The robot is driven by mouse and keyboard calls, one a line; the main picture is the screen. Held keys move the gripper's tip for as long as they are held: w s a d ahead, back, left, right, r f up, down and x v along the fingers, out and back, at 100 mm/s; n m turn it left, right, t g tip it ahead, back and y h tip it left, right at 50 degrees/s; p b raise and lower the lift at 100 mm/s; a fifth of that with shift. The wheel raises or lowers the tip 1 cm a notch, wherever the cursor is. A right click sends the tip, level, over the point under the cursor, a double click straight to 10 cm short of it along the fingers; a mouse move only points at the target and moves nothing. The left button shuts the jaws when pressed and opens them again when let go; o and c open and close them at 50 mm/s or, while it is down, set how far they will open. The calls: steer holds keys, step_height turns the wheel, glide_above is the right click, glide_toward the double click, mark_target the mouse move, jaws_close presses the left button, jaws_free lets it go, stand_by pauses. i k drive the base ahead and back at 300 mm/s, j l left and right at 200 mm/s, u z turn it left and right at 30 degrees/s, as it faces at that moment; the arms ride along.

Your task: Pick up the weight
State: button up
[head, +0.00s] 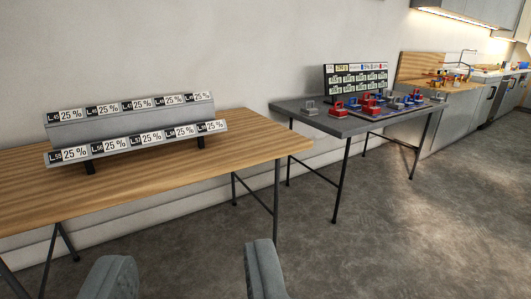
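My gripper (187,275) shows at the bottom of the head view. Its two grey fingers are wide apart with nothing between them, over the grey floor. Several small weight-like blocks with handles, red, blue and grey, stand on the grey table (290,106) at the middle right.
A wooden table (250,140) at the left bears a grey two-tier rack (135,127) with "25 %" labels. A dark display board (357,79) stands at the back of the grey table. A kitchen counter (462,100) runs along the wall at the far right. The floor (430,230) at the right is clear.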

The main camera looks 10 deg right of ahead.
mark_target(363, 101)
steer(key=i+l+z, duration=0.25)
steer(key=i+z, duration=0.2)
steer(key=i, duration=0.2)
steer(key=i+z, duration=0.45)
steer(key=i, duration=0.2)
steer(key=i+j+z, duration=0.25)
steer(key=i+z, duration=0.2)
steer(key=i, duration=0.2)
steer(key=i+l, duration=0.15)
steer(key=i, duration=0.7)
steer(key=i+l+z, duration=0.1)
steer(key=i, duration=0.75)
steer(key=i+j+u, duration=0.15)
steer(key=i, duration=0.35)
steer(key=i+j+u, duration=0.15)
steer(key=i, duration=0.35)
